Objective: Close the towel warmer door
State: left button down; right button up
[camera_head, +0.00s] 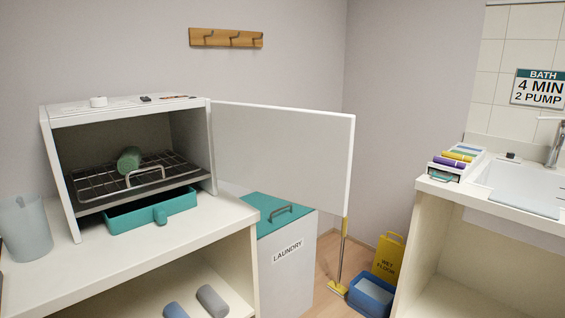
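The towel warmer (128,109) is a white box on the counter at the left. Its white door (283,150) stands wide open, swung out to the right from the right edge of the box. Inside, a rolled green towel (129,160) lies on a wire rack (100,183) with a raised front handle. A teal drip tray (150,211) with a front tab sits below the rack. Neither of my grippers shows in the head view.
A clear cup (25,230) stands left of the warmer. A laundry bin (287,260) with a teal lid is below the door. A mop (339,265), blue bucket (371,296) and yellow wet floor sign (389,256) stand behind. A sink counter (480,205) is at right.

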aim_at(298, 157)
jog(key=z, duration=0.4)
jog(key=i, duration=1.05)
jog(key=u, duration=0.15)
